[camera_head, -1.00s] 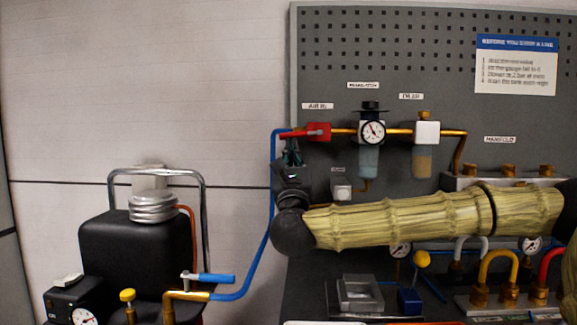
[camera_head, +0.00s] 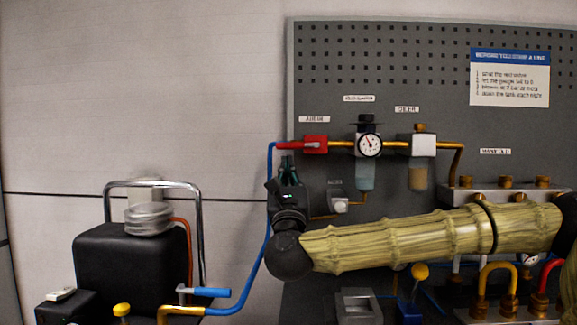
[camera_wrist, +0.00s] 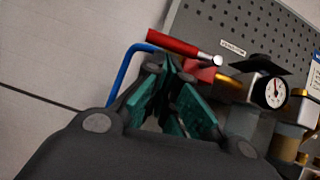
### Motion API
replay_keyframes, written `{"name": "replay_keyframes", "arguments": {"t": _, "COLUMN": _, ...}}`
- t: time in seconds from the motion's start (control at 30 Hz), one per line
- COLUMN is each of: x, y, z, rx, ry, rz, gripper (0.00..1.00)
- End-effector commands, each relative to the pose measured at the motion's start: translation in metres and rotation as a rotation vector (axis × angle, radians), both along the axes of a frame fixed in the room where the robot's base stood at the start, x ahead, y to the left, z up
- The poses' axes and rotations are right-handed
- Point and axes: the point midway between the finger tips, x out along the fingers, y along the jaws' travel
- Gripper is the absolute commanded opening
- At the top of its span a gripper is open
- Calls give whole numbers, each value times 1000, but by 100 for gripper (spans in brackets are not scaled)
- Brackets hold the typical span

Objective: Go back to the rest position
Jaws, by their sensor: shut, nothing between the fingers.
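My gripper (camera_head: 287,170) shows in the head view at the end of my arm, pointing up, just below the red valve (camera_head: 315,144) on the panel. In the wrist view my gripper (camera_wrist: 168,75) has its green fingers drawn together at the tips, with nothing between them. The red valve handle (camera_wrist: 172,42) lies just beyond the fingertips in that view. Whether the fingertips touch the valve cannot be told. My arm crosses the lower right of the head view and hides part of the panel.
A grey pegboard panel (camera_head: 330,95) carries a gauge (camera_head: 369,145), brass pipes and a manifold (camera_head: 505,197). A blue hose (camera_head: 268,240) runs down left of my gripper. A black tank (camera_head: 130,270) with a chrome handle stands lower left. The wall at upper left is clear.

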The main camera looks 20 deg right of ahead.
Motion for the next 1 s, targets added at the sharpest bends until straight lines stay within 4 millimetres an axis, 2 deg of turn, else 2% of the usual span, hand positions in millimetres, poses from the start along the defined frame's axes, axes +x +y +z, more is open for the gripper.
{"name": "replay_keyframes", "arguments": {"t": 0.3, "x": -32, "y": 13, "z": -23, "rx": 0, "ry": 0, "rz": 2, "gripper": 0}}
{"name": "replay_keyframes", "arguments": {"t": 0.57, "x": -39, "y": 14, "z": -27, "rx": 1, "ry": -2, "rz": 0, "gripper": 0}}
{"name": "replay_keyframes", "arguments": {"t": 0.77, "x": -39, "y": 15, "z": -9, "rx": 1, "ry": -2, "rz": 0, "gripper": 0}}
{"name": "replay_keyframes", "arguments": {"t": 1.0, "x": -39, "y": 15, "z": 31, "rx": 0, "ry": -1, "rz": 1, "gripper": 0}}
